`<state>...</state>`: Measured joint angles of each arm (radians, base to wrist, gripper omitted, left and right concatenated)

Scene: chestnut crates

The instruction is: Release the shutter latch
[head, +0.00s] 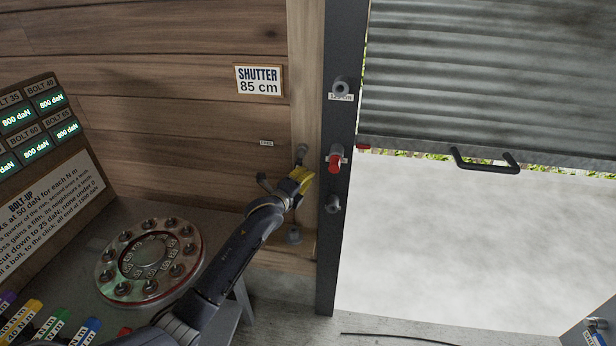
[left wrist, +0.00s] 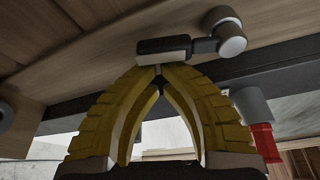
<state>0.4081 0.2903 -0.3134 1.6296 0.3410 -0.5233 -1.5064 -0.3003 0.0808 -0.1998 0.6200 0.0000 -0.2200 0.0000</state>
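The shutter latch is a small lever with a pale round pivot (left wrist: 228,38) and a dark grip (left wrist: 164,46) in the left wrist view. In the head view its grey pivot (head: 302,150) sits on the wooden post, right of a small label (head: 266,142). My left gripper (head: 300,177) is just below the pivot. In the left wrist view its yellow fingers (left wrist: 158,72) meet at the lever's grip; I see no part of the lever between the tips. The grey corrugated shutter (head: 485,80) is partly raised. My right gripper is not in view.
A red pin (head: 335,162) sticks out of the dark upright post (head: 345,60), between two grey round fittings. The shutter handle (head: 485,163) juts out right. A round bolted plate (head: 150,262) and coloured tools (head: 50,325) lie at lower left. A "SHUTTER 85 cm" sign (head: 259,80) hangs above.

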